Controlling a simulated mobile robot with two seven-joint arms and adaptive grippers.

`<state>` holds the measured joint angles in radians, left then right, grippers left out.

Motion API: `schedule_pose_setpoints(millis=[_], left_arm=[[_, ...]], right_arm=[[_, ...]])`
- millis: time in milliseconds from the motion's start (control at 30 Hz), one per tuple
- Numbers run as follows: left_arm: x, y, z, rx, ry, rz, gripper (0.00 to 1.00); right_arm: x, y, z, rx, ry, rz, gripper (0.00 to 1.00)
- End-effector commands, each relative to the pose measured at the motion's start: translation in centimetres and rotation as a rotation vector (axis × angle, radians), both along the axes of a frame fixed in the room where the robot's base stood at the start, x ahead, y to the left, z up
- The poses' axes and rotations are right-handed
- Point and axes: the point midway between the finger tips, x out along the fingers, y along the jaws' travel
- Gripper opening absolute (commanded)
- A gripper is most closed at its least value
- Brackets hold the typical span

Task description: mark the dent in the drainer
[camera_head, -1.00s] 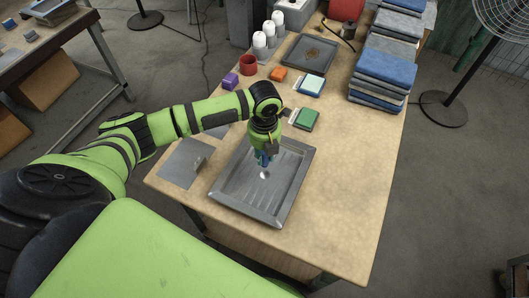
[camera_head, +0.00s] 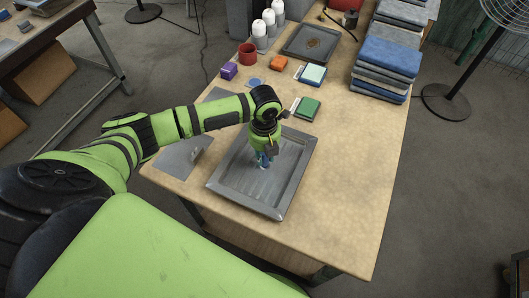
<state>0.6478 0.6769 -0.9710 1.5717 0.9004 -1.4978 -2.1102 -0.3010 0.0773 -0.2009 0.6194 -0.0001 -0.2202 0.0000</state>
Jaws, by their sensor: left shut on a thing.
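The drainer (camera_head: 226,184) is a grey metal tray with a raised rim and ridges, lying flat on the table's near part. My left gripper (camera_head: 263,160) points down over the middle of it, shut on a small blue thing (camera_head: 262,162), perhaps a marker. The lower end of the blue thing is at or just above the drainer's floor; I cannot tell if it touches. A pale spot shows close by its tip, mostly covered; I cannot make out a dent's shape. My right gripper is not in view.
A grey plate (camera_head: 184,158) lies left of the drainer. Behind are a green block (camera_head: 308,107), a purple block (camera_head: 229,71), a red cup (camera_head: 247,54), an orange block (camera_head: 278,63) and a dark tray (camera_head: 296,55). Folded cloths (camera_head: 385,60) are stacked at right. The table's right front is clear.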

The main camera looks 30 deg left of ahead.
Motion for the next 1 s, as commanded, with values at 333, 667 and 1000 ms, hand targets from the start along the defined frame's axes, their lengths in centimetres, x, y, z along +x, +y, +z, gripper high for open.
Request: schedule_pose_setpoints(millis=[333,667,1000], left_arm=[[0.01,0.00,0.04,0.000,0.000,0.000,0.00],[0.01,0.00,-0.18,0.000,0.000,0.000,0.00],[0.00,0.00,-0.61,0.000,0.000,0.000,0.00]], right_arm=[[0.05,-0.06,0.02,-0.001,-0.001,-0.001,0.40],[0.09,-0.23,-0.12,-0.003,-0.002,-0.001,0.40],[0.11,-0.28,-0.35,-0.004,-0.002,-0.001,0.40]])
